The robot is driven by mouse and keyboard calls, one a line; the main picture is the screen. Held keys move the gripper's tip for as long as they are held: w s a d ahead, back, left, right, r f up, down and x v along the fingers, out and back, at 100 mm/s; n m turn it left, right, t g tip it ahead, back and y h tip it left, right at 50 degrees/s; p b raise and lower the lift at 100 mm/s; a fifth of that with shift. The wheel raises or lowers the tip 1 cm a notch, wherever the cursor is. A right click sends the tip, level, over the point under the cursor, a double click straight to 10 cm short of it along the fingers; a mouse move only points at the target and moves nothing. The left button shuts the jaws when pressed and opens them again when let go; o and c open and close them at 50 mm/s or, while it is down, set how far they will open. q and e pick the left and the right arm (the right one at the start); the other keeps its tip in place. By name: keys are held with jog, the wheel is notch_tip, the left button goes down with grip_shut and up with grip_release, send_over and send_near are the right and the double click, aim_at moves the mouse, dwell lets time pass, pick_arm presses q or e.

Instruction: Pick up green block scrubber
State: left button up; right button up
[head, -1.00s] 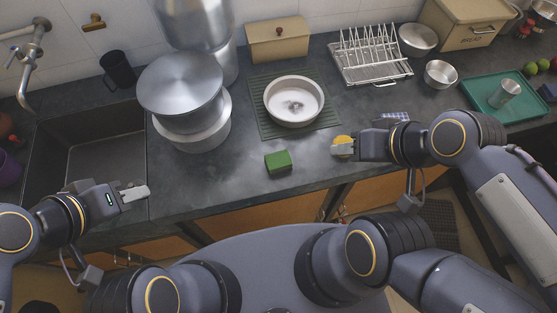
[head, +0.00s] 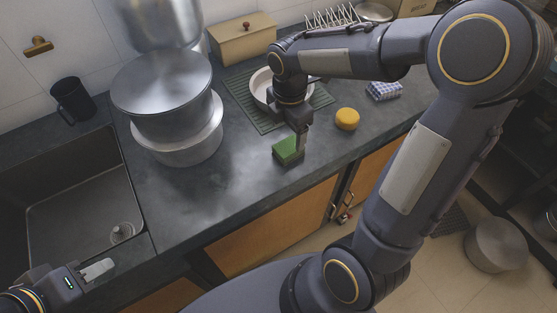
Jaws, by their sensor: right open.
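The green block scrubber (head: 286,151) lies on the dark counter near its front edge, with a green top and darker lower part. My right gripper (head: 300,142) points down at the right end of the scrubber, its fingers open. A finger overlaps the scrubber in the picture; I cannot tell whether it touches. My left gripper (head: 98,270) is low at the left, by the sink's front edge, far from the scrubber. Its fingers look close together, but I cannot tell whether they are shut.
A yellow round thing (head: 347,119) and a checked cloth (head: 384,90) lie right of the scrubber. A white pan (head: 262,88) on a green mat (head: 238,92) is behind, partly hidden by my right arm. Large steel pots (head: 165,95) stand left. The counter left of the scrubber is clear.

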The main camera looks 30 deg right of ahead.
aim_at(289, 146)
jog(key=f, duration=0.7)
jog(key=shift+w+d+f, duration=0.1)
jog(key=shift+d+f, duration=0.05)
jog(key=shift+d, duration=0.05)
jog(key=c, duration=1)
